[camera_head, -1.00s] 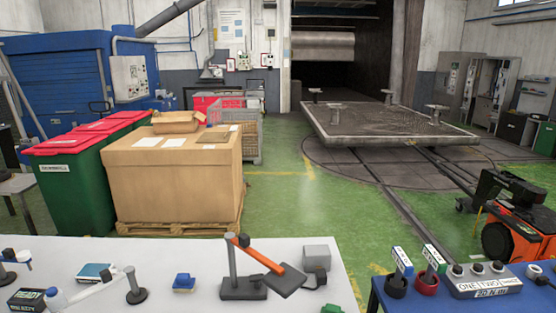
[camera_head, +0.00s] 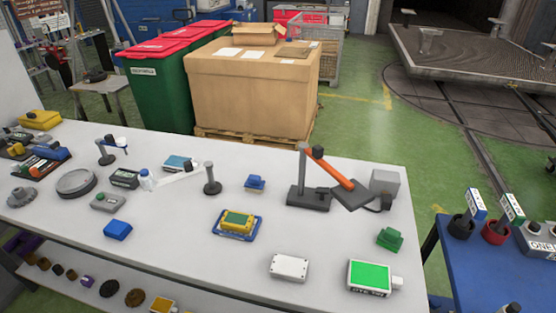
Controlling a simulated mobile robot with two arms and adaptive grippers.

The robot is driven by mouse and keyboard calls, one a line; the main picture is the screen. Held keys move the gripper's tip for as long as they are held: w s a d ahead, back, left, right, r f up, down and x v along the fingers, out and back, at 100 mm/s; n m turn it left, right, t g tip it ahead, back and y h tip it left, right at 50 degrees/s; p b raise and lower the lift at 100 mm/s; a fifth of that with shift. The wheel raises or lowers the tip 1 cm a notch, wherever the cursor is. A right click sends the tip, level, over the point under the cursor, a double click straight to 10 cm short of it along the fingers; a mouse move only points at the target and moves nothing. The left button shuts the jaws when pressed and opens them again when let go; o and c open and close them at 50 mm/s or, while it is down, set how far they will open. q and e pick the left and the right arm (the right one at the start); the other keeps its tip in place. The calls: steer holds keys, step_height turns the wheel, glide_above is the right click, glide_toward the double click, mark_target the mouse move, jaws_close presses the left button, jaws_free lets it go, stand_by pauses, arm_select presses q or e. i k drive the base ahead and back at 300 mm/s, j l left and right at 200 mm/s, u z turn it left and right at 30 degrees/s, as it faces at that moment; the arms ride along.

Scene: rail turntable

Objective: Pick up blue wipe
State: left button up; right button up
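No wipe can be made out for certain. A small plain blue block-like item (camera_head: 118,229) lies on the white table (camera_head: 170,262) at front left and could be a folded wipe. Another small blue item (camera_head: 255,182) with a raised dark top lies near the middle back. A flat blue-and-white pack (camera_head: 180,163) lies behind the white bar. Neither of my grippers shows in the head view.
A yellow-and-green device on a blue tray (camera_head: 237,223), a white box (camera_head: 289,267), a green-topped box (camera_head: 373,276) and a lamp-like stand (camera_head: 308,190) crowd the table. A lower shelf (camera_head: 75,265) holds small parts. A blue table (camera_head: 470,270) stands right.

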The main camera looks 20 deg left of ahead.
mark_target(118, 229)
steer(key=u, duration=1.75)
steer(key=l+u, duration=0.15)
steer(key=u, duration=0.2)
steer(key=i+l+u, duration=0.1)
steer(key=u, duration=0.25)
steer(key=l+u, duration=0.2)
steer(key=u, duration=0.15)
